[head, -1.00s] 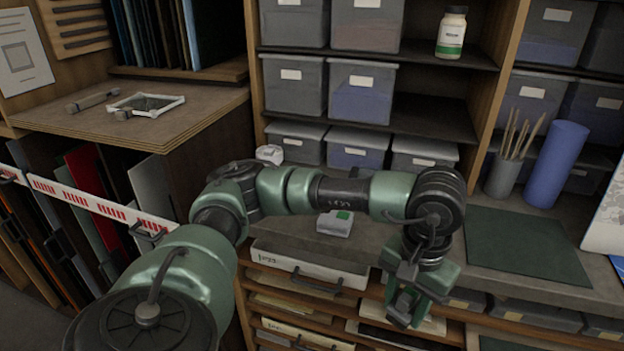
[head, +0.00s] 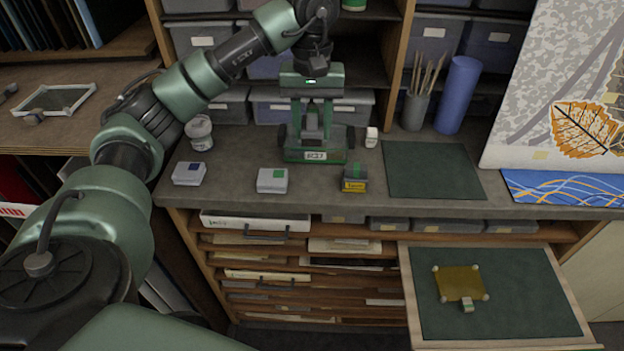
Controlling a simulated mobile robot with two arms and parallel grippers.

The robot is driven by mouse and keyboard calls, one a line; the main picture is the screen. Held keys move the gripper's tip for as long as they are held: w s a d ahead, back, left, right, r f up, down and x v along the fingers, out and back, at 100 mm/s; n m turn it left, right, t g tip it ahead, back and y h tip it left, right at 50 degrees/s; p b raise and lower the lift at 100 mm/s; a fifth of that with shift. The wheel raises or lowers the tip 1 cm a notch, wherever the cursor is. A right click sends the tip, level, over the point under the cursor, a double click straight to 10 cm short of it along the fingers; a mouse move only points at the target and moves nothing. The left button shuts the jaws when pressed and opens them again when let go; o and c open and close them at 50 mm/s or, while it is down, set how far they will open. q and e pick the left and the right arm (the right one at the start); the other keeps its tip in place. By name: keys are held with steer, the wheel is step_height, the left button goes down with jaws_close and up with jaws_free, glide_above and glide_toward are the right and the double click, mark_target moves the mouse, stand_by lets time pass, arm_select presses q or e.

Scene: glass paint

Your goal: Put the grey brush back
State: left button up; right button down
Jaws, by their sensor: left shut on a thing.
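My left gripper (head: 313,128) points down over the counter, in front of the shelf bins. Its two green fingers are shut on a small grey thing (head: 312,122), seen upright between them. I cannot tell for sure whether this is the grey brush. Right below the fingers is a green and black piece (head: 315,155) with a white label; whether they touch is unclear. Several brushes with pale handles (head: 427,72) stand in a grey cup (head: 414,110) at the back of the counter. My right gripper is not in view.
A blue roll (head: 458,95) stands beside the cup. A white jar (head: 199,133), small blocks (head: 272,180) and a dark green mat (head: 432,169) are on the counter (head: 230,158). An open drawer (head: 410,300) juts out below, with yellow glass (head: 459,283) on its mat.

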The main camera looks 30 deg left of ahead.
arm_select(q)
steer(key=p, duration=0.2)
glide_above(312, 189)
step_height(312, 189, down, 11)
steer(key=shift+f, duration=0.1)
step_height(312, 189, down, 4)
steer(key=shift+r+p, duration=0.15)
steer(key=shift+p, duration=0.5)
steer(key=shift+f+b, duration=0.25)
steer(key=shift+b, duration=0.05)
steer(key=o, duration=1.3)
